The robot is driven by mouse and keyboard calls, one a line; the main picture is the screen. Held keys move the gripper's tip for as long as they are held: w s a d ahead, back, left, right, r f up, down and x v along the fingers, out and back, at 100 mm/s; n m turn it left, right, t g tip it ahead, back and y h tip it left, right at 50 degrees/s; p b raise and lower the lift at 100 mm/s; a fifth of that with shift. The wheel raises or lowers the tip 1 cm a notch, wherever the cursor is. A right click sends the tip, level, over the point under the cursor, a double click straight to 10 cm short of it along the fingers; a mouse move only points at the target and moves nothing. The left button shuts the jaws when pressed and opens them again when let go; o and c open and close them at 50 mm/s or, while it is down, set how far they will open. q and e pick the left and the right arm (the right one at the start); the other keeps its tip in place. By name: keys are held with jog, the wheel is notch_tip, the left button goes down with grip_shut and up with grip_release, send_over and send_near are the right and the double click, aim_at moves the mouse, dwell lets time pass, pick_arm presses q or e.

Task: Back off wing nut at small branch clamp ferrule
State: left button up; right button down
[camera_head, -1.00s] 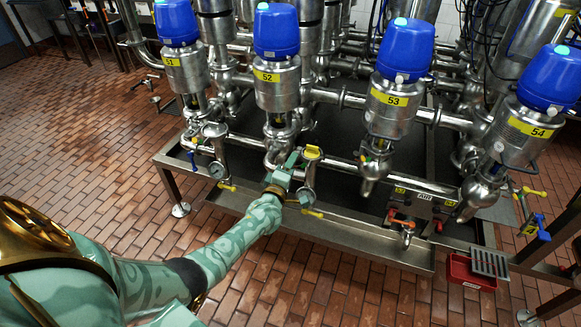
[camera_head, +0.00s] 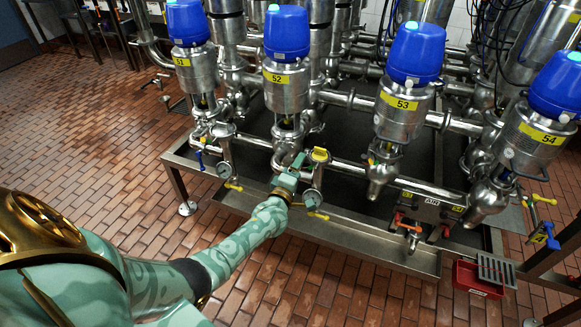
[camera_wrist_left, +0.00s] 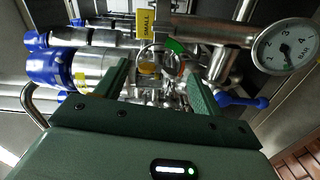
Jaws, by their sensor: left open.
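My left gripper (camera_head: 293,168) reaches in among the pipework below the valve marked 52 (camera_head: 286,85). In the left wrist view its two green fingers (camera_wrist_left: 157,70) are open. Between and beyond them is shiny clamp and pipe hardware (camera_wrist_left: 168,68), with a small orange-yellow piece and a green piece. A yellow tag reading SMALL (camera_wrist_left: 146,24) hangs just above; a yellow tag (camera_head: 320,155) shows right of the gripper in the head view. I cannot make out the wing nut clearly, nor whether the fingers touch anything. My right gripper is out of view.
A pressure gauge (camera_wrist_left: 285,47) and a blue lever handle (camera_wrist_left: 240,100) lie right of the fingers. Blue-capped valves stand along the rack, including those marked 51 (camera_head: 192,65) and 53 (camera_head: 406,100). A red bin (camera_head: 478,279) sits at lower right. The tiled floor in front is clear.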

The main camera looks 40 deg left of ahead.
pick_arm(q)
jog(key=p+v, duration=0.4)
jog(key=v, duration=1.2)
jog(key=shift+p, duration=0.35)
jog(key=shift+w+d, duration=0.1)
